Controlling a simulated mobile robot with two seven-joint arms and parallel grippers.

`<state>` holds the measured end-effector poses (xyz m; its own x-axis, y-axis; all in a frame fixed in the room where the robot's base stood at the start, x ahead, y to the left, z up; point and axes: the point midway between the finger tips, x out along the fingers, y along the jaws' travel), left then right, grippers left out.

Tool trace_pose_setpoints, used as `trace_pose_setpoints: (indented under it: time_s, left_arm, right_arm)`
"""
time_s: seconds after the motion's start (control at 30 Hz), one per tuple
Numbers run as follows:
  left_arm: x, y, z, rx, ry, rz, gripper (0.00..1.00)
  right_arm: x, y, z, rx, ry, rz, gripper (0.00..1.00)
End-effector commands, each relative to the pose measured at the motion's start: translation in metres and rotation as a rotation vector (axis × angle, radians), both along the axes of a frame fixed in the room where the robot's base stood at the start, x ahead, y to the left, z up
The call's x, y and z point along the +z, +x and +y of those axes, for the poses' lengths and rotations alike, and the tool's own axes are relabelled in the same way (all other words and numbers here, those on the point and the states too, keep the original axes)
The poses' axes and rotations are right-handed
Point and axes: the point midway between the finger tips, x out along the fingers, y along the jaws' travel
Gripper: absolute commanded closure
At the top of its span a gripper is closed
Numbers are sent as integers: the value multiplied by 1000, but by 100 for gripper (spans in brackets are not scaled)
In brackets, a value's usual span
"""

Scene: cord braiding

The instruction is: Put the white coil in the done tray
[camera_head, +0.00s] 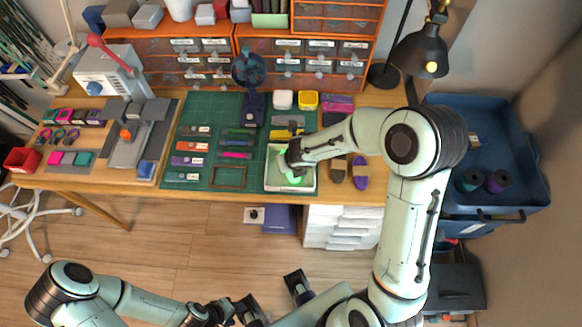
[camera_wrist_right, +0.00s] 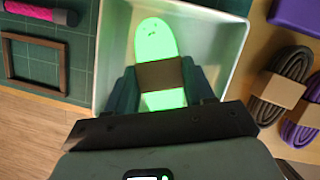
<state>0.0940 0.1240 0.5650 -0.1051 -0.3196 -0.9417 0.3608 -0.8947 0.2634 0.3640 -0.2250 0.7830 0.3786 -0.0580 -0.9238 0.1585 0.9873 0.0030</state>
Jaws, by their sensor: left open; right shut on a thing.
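A coil (camera_wrist_right: 155,45) with a brown band looks bright glowing green rather than white. My right gripper (camera_wrist_right: 162,88) is shut on it across the band, one finger on each side. The coil is inside the rim of a white rectangular tray (camera_wrist_right: 236,75); whether it touches the floor of the tray I cannot tell. In the head view the tray (camera_head: 291,190) is at the table's front edge, with the green coil (camera_head: 290,178) partly hidden by my right gripper (camera_head: 285,163). My left gripper (camera_head: 229,309) is open and empty, low over the floor in front of the table.
A dark coil (camera_head: 338,170) and a purple coil (camera_head: 361,172) lie right of the tray. A green cutting mat (camera_head: 205,110) with cord bundles and a brown frame (camera_head: 229,177) is to its left. A black lamp (camera_head: 422,55) and orange drawers (camera_head: 300,50) stand behind.

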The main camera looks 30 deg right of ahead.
Motion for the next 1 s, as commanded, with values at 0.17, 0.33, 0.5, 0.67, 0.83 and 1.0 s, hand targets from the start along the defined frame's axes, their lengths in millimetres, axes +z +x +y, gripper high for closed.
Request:
trace_pose_setpoints:
  time_s: [0.17,0.33,0.5,0.67,0.83,1.0]
  left_arm:
    - [-5,-2,0,0,0,2,51]
    - [-5,-2,0,0,0,2,51]
    - [-7,-3,0,0,0,3,51]
    - [-7,-2,0,0,0,3,51]
    - [-6,-2,0,0,0,2,51]
    - [4,1,0,0,0,-1,51]
  right_arm:
    - [-7,1,0,-1,1,-2,82]
    - [-7,1,0,-1,1,-2,82]
    - [-10,0,0,-1,0,-1,24]
    - [-10,0,0,-1,0,-1,22]
    - [-8,0,0,-1,0,-1,22]
    - [10,-5,1,0,0,-4,22]
